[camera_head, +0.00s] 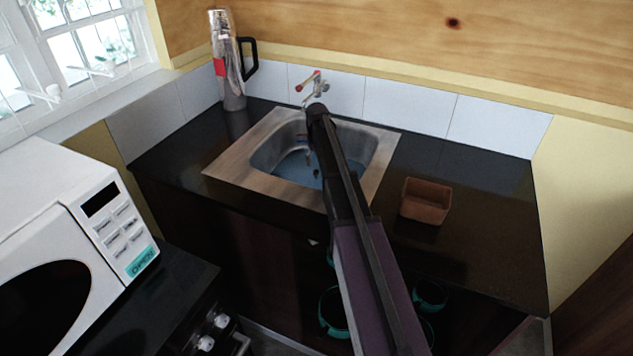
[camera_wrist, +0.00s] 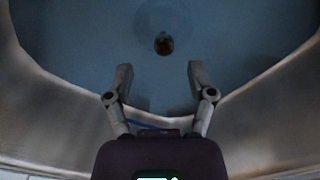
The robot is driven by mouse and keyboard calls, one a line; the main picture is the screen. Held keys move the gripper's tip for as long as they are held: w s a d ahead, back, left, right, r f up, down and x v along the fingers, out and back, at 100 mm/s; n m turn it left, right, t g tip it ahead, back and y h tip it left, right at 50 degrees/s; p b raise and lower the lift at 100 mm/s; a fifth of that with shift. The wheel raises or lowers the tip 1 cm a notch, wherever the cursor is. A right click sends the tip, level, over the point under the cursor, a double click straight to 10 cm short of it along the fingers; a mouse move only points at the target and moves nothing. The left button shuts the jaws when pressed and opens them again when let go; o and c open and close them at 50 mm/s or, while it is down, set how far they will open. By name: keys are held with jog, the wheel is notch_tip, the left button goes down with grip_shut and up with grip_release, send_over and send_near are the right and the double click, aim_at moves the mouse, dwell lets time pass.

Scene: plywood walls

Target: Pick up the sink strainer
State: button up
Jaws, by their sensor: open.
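In the wrist view, a small dark brownish round piece (camera_wrist: 163,43) lies on the blue sink floor, inside a faint darker circle. It looks like the sink strainer, but the picture is too dim to be sure of its shape. My gripper (camera_wrist: 160,75) is open, with its two fingers apart and nothing between them. The piece is ahead of the fingertips, roughly centred between them and apart from them. In the head view, my arm reaches over the metal sink (camera_head: 257,160) and hides part of the basin.
Basin walls curve close around my gripper. A tap (camera_head: 318,88) stands behind the sink, and a silver flask (camera_head: 228,75) at the back left. A brown open box (camera_head: 426,201) sits on the dark counter to the right. A white microwave (camera_head: 60,235) is at left.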

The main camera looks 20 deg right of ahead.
aim_at(316, 171)
jog(key=shift+s+a+f+b, duration=0.1)
jog(key=shift+a+f+b, duration=0.05)
jog(key=shift+f+b, duration=0.55)
jog(key=shift+a+f+b, duration=0.1)
jog(key=shift+f+b, duration=0.45)
jog(key=shift+f, duration=0.15)
jog(key=shift+f+b, duration=1)
grip_shut()
